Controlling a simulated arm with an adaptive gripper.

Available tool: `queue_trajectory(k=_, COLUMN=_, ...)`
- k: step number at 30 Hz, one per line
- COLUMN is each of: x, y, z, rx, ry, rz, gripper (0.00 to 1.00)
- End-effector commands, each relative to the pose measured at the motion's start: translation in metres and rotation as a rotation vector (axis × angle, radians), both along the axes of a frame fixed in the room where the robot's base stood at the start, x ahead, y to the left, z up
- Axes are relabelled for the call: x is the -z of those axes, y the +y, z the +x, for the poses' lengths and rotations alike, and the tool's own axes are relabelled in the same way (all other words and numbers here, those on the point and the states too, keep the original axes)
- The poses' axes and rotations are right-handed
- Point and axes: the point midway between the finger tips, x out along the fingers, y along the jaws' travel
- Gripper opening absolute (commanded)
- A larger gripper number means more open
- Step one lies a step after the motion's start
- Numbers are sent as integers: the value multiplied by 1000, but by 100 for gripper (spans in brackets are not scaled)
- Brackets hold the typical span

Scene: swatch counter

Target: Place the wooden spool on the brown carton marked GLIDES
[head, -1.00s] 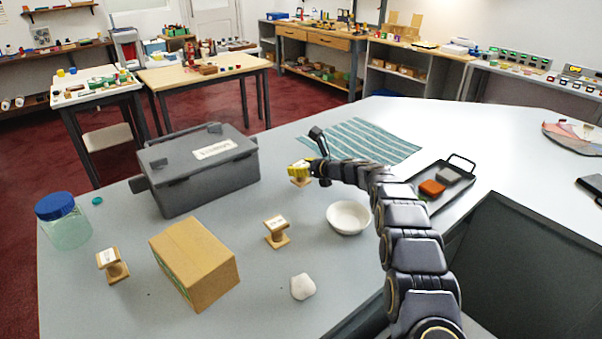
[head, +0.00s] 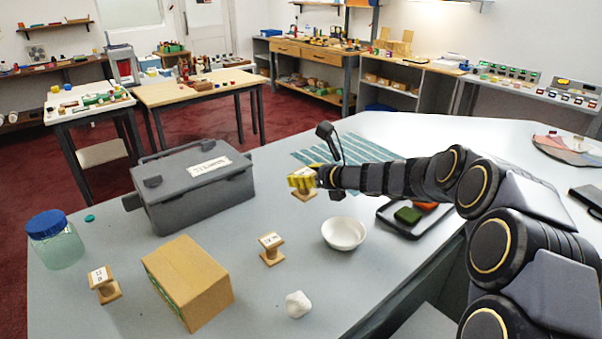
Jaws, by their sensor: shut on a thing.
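My gripper (head: 303,179), with yellow fingertips, is shut on a wooden spool (head: 305,195) behind the white bowl, right of the grey toolbox. Its upper part is hidden by the fingers; I cannot tell whether its base is clear of the counter. The brown carton (head: 188,283) lies at the front left, well apart from my gripper; I cannot read any GLIDES marking on it.
The lidded grey toolbox (head: 195,190) stands behind the carton. The white bowl (head: 343,234) and a white stone-like lump (head: 298,304) lie to the right. A blue-lidded jar (head: 55,240) is at the left edge. A dark tray (head: 399,227) holds green and orange blocks.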

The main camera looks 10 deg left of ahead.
Motion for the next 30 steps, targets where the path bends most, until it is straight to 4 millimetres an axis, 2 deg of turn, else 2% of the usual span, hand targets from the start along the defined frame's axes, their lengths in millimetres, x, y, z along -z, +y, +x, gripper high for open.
queue_trajectory(k=4, x=-7, y=3, z=-14, rx=-21, ry=-3, rz=2, gripper=12)
queue_trajectory(k=8, x=-26, y=23, z=-41, rx=-99, ry=-14, rz=13, gripper=12)
queue_trajectory(k=11, x=-43, y=46, z=-77, rx=-199, ry=-19, rz=22, gripper=12)
queue_trajectory(k=15, x=-68, y=76, z=-142, rx=-366, ry=-25, rz=28, gripper=12)
queue_trajectory(k=21, x=-87, y=101, z=-228, rx=-569, ry=-20, rz=17, gripper=12)
queue_trajectory(k=25, x=-91, y=107, z=-266, rx=-656, ry=-9, rz=10, gripper=12)
queue_trajectory(k=27, x=-92, y=108, z=-278, rx=-682, ry=-7, rz=4, gripper=12)
queue_trajectory(k=30, x=-90, y=112, z=-284, rx=-703, ry=-2, rz=2, gripper=12)
